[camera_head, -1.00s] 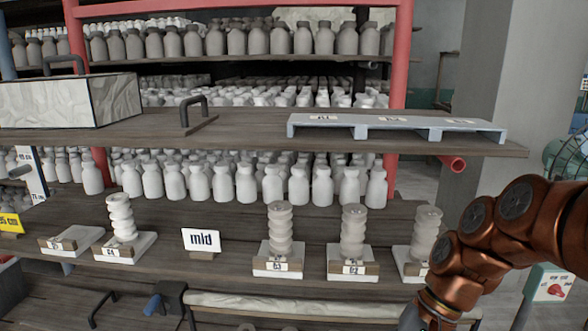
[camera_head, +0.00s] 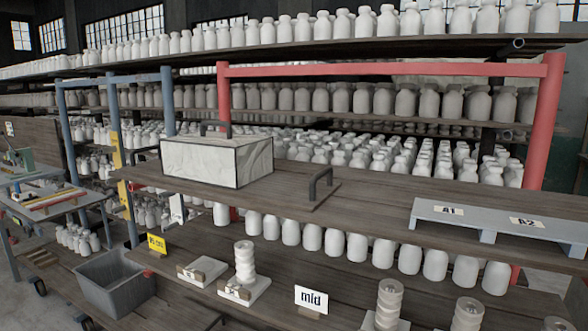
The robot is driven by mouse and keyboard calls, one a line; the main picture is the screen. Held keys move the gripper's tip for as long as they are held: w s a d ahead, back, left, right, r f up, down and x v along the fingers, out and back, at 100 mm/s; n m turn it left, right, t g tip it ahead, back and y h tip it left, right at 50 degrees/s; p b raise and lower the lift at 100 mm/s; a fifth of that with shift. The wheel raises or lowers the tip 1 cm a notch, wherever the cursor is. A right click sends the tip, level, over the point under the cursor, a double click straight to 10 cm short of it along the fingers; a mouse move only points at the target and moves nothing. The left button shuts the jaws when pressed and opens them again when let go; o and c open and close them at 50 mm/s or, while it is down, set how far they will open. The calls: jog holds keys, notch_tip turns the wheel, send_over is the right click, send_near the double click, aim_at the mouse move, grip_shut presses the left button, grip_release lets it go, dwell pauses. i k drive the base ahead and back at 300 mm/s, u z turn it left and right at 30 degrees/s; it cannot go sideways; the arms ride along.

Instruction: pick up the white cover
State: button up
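The white cover (camera_head: 216,162) is box-shaped with crinkled white sides, dark edges and a dark handle (camera_head: 215,128) on top. It sits on the left part of the upper wooden shelf (camera_head: 370,207), left of a flat wooden board with its own dark handle (camera_head: 320,184). What is under or inside the cover is hidden. My gripper is not in view.
A grey raised rack (camera_head: 470,220) marked A1 and A2 stands at the shelf's right. Below are a "mid" sign (camera_head: 311,299), a yellow sign (camera_head: 157,244) and several ribbed white stacks on bases. A grey bin (camera_head: 115,282) stands lower left. Rows of bottles fill the back.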

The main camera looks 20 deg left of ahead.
aim_at(229, 160)
jog(key=u, duration=1.5)
jog(key=k, duration=0.55)
jog(key=u, duration=1.1)
jog(key=i, duration=2.25)
jog(key=z, duration=0.7)
jog(key=i, duration=0.25)
jog(key=z, duration=0.2)
